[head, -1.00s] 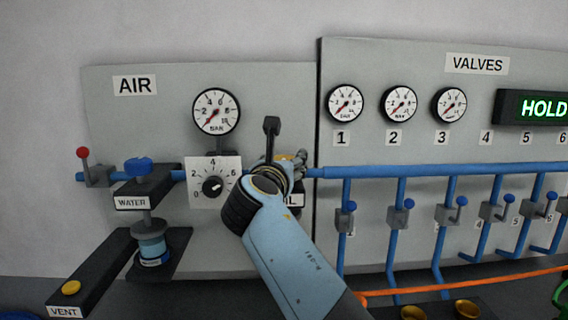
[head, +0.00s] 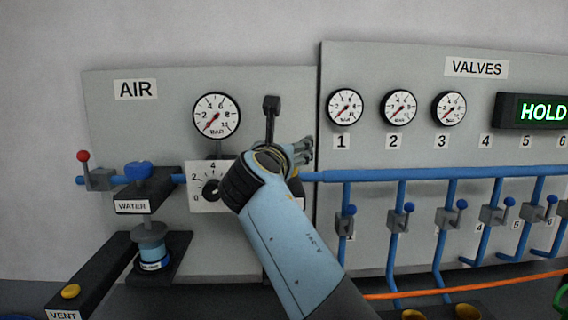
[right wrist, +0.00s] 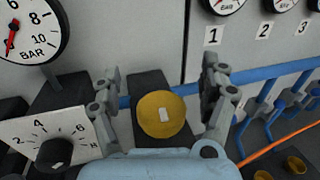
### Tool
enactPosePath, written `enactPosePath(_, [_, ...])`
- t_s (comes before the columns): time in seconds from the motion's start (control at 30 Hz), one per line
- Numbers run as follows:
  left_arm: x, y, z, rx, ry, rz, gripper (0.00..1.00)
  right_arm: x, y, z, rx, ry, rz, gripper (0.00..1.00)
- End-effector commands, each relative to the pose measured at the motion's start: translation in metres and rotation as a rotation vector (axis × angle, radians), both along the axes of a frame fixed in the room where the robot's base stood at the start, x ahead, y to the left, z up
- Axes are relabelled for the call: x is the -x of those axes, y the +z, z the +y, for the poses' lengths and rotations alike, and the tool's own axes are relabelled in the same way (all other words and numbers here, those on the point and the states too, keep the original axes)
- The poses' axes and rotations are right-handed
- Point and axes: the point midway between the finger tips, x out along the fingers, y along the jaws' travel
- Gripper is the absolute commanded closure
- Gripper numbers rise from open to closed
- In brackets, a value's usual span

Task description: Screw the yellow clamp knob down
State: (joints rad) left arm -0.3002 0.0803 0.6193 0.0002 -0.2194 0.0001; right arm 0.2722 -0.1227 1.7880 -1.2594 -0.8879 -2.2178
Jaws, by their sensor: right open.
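The yellow clamp knob (right wrist: 161,114) is round with a small pale mark on its face. It sits on a dark block in the right wrist view. My right gripper (right wrist: 161,72) is open, with one finger to the left and one to the right of the knob. A gap shows between each finger and the knob. In the head view my right gripper (head: 302,152) is in front of the panel below a black lever, and my wrist hides most of the knob. My left gripper is not in view.
A white dial plate (head: 205,198) with a black knob is close to my wrist's left. A black upright lever (head: 271,104) stands just above my gripper. The blue pipe (head: 420,171) runs right from there, with several valves below it. A pressure gauge (head: 216,117) is above the dial.

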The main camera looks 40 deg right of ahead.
Motion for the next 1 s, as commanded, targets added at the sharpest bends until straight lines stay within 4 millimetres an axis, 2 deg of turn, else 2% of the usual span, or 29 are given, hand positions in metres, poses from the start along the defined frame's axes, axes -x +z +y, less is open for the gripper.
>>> enactPosePath(0.1, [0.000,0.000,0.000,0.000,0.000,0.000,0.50,0.000,0.027,0.000,-0.002,0.000,-0.005,0.22])
enactPosePath(0.33, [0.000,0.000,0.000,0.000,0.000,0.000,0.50,0.000,0.058,0.000,-0.001,0.000,-0.001,0.22])
enactPosePath(0.77, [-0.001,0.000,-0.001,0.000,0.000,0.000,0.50,0.000,0.062,0.000,-0.015,0.001,-0.012,0.22])
enactPosePath(0.87, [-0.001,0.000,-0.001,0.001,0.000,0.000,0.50,-0.001,0.063,0.001,-0.090,0.005,-0.095,0.22])
enactPosePath(1.0, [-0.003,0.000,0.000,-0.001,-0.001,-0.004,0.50,-0.005,0.068,0.007,-0.369,0.050,-0.380,0.22])
